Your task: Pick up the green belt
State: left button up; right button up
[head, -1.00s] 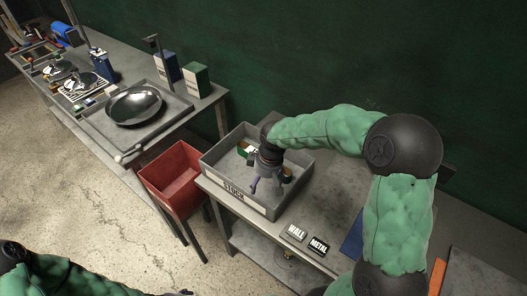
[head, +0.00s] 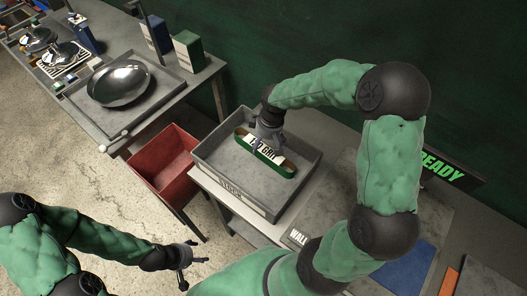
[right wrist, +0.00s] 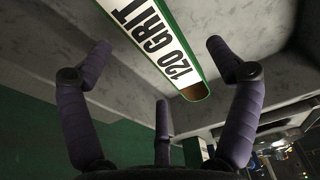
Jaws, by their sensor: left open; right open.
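The green belt (head: 285,170) lies in the grey STOCK bin, a long rounded strip with a white label. In the right wrist view the belt (right wrist: 190,87) reads "120 GRIT" and runs diagonally beyond the spread fingers. My right gripper (head: 266,143) is open over the belt's label and hides part of it; in the right wrist view its fingers (right wrist: 158,85) are apart with nothing between them that I can see held. Whether they touch the belt is not clear. My left gripper (head: 186,271) is open and empty above the floor at the lower left.
The STOCK bin (head: 232,196) has raised walls around the belt. A red bin (head: 160,170) stands left of it. A steel bowl (head: 119,82) sits in a tray on the left bench, with a green box (head: 189,52) behind. A blue panel (head: 400,262) lies at the right.

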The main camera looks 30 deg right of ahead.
aim_at(265, 147)
jog(key=shift+w+d+f+b, duration=0.1)
jog(key=shift+w+f+b, duration=0.1)
jog(key=shift+f, duration=0.75)
jog(key=shift+w+d+f+b, duration=0.1)
jog(key=shift+f+b, duration=0.15)
jog(key=shift+f, duration=0.65)
jog(key=shift+w+f+b, duration=0.1)
jog(key=shift+f+b, duration=0.1)
jog(key=shift+f, duration=0.75)
jog(key=c, duration=1.4)
